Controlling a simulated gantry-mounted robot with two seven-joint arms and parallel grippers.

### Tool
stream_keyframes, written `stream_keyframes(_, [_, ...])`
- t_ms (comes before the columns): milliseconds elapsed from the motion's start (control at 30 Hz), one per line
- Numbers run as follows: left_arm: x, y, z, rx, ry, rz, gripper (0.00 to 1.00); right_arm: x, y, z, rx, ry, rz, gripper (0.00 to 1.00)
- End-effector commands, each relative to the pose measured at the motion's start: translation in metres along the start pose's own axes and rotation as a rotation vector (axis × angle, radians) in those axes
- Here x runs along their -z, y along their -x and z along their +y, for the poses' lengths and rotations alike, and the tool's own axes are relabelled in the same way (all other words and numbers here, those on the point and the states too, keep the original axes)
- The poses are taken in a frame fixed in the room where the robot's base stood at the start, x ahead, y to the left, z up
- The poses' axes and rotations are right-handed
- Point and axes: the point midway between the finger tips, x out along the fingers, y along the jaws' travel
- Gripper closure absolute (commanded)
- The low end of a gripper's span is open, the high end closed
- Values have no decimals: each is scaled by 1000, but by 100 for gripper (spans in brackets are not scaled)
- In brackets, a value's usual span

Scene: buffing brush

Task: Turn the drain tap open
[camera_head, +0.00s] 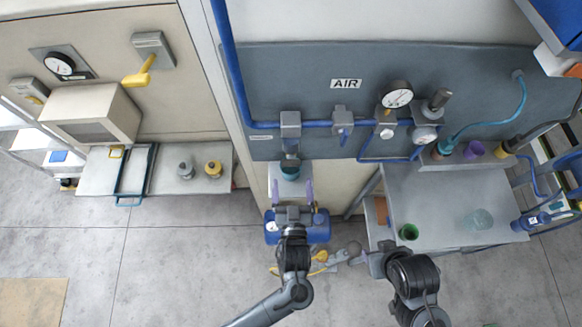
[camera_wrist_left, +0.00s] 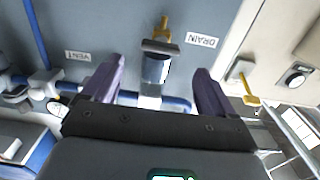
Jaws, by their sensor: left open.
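The drain tap shows in the left wrist view as a small brass piece (camera_wrist_left: 163,28) at the end of a grey-and-blue cylindrical bowl (camera_wrist_left: 155,68), beside an upside-down DRAIN label (camera_wrist_left: 201,40). In the head view the bowl (camera_head: 290,147) hangs below the blue pipe, and the tap cannot be made out. My left gripper (camera_head: 292,188) is open and empty, with its purple fingers apart below the bowl. In the left wrist view its fingers (camera_wrist_left: 158,68) appear on either side of the bowl, with the tap beyond them. My right gripper (camera_head: 358,257) is low, left of the workbench; its jaws are unclear.
The grey panel carries a blue pipe (camera_head: 262,124), a pressure gauge (camera_head: 398,94) and a blue valve (camera_head: 342,129). A teal cup (camera_head: 290,173) stands under the bowl. A workbench (camera_head: 440,200) with a green cup (camera_head: 408,231) is at right. A blue tank (camera_head: 318,232) lies under my left gripper.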

Motion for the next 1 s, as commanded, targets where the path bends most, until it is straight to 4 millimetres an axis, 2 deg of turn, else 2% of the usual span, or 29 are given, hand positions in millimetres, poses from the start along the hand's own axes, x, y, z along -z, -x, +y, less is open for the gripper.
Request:
stream_keyframes(33, [3,-10,0,1,-1,3,13,2,3,0,-1,0,1,57])
stream_keyframes(200, [2,-35,0,1,-2,1,13,3,6,2,-4,4,3,57])
stream_keyframes(400, [0,-53,0,-1,0,-1,13,4,8,4,-11,12,3,57])
stream_keyframes(800, [-1,-59,0,0,1,-2,13,4,9,4,-10,10,3,57])
stream_keyframes(867, [0,-59,0,0,1,-2,19,4,9,3,-9,9,3,57])
stream_keyframes(1000, [0,-59,0,0,1,-2,40,4,9,2,-6,5,4,57])
